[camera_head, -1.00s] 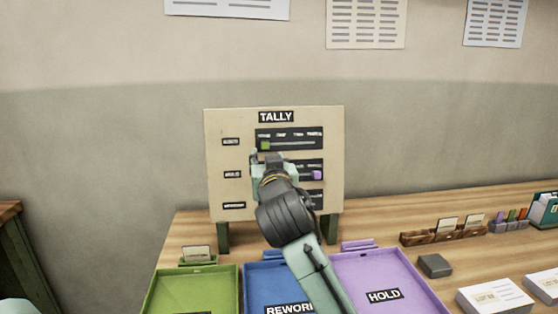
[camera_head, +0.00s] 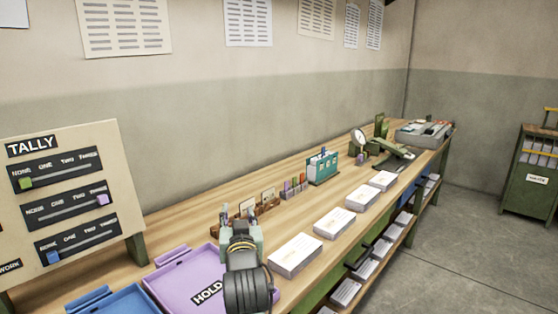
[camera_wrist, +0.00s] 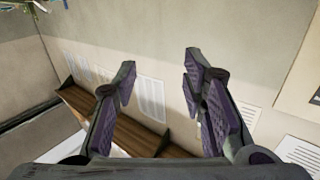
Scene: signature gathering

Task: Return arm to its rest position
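My gripper (camera_head: 238,218) shows in the head view at the lower middle, in front of the purple HOLD tray (camera_head: 180,285) and partly covering its right side. In the wrist view my gripper (camera_wrist: 158,75) has its two fingers spread wide, with nothing between them but the far wall. The TALLY board (camera_head: 70,190) stands at the left in the head view. Its green slider (camera_head: 25,183) is at the left of the top track, its purple slider (camera_head: 102,199) at the right of the middle track, and its blue slider (camera_head: 53,257) at the left of the bottom track.
Several paper stacks (camera_head: 296,255) line the bench's front edge. A card rack (camera_head: 268,202), a teal file box (camera_head: 322,167) and a green scale (camera_head: 385,145) stand behind them. The blue tray (camera_head: 115,302) is at lower left. Open floor (camera_head: 440,260) lies at the right.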

